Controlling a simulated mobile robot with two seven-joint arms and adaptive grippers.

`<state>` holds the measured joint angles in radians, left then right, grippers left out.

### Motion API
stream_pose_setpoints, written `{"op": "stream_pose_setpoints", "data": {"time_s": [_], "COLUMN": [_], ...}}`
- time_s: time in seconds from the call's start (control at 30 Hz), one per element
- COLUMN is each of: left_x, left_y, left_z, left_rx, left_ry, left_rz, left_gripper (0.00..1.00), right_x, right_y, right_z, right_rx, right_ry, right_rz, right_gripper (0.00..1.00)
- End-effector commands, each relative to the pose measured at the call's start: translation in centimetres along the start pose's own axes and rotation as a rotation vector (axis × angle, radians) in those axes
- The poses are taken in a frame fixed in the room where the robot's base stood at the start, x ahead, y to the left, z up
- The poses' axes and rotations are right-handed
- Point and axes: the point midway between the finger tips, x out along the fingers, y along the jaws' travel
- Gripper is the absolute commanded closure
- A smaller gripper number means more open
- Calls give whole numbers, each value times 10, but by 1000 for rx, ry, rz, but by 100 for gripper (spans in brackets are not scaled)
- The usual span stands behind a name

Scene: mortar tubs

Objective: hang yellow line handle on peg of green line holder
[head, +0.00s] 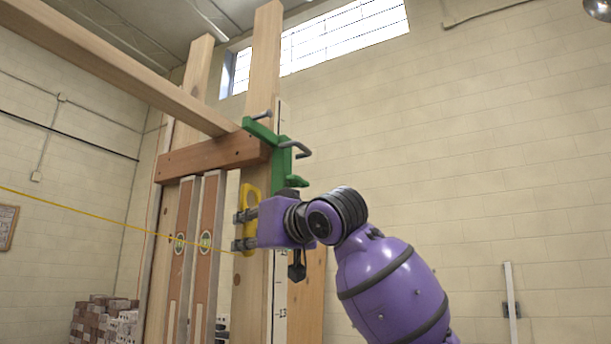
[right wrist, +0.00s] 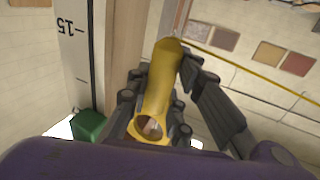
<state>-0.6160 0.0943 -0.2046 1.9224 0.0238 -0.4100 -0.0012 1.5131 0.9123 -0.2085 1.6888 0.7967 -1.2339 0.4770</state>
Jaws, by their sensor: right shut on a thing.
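The green line holder (head: 281,150) is fixed to an upright wooden post, with grey pegs (head: 303,149) sticking out from it. My right gripper (head: 242,230) is shut on the yellow line handle (head: 249,192), below and slightly left of the holder. The handle is apart from the pegs. In the right wrist view the handle (right wrist: 161,82) lies between the dark fingers (right wrist: 172,100), its ring end toward the camera. A green piece (right wrist: 88,125), apparently part of the holder, shows at lower left there. My left gripper is out of view.
A yellow line (head: 100,212) runs taut from the left toward the handle. Wooden posts (head: 262,70) and a reddish crosspiece (head: 212,157) stand close by. Two levels (head: 207,245) hang below it. Stacked bricks (head: 100,318) are at lower left. Space right of the holder is clear.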

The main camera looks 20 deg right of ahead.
Motion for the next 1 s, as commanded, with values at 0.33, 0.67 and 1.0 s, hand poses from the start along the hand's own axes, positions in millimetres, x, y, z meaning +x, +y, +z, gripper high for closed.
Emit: {"op": "stream_pose_setpoints", "data": {"time_s": [0.33,0.67,1.0], "left_x": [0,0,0], "left_y": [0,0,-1], "left_z": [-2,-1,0], "left_rx": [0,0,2], "left_ry": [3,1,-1], "left_rz": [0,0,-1], "left_gripper": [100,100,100], "right_x": [-116,-148,-132], "right_y": [15,17,10], "right_z": [-142,-169,-168], "right_rx": [0,-1,-2], "right_ry": [6,-3,0], "right_rz": [34,32,33], "right_gripper": [100,100,100]}}
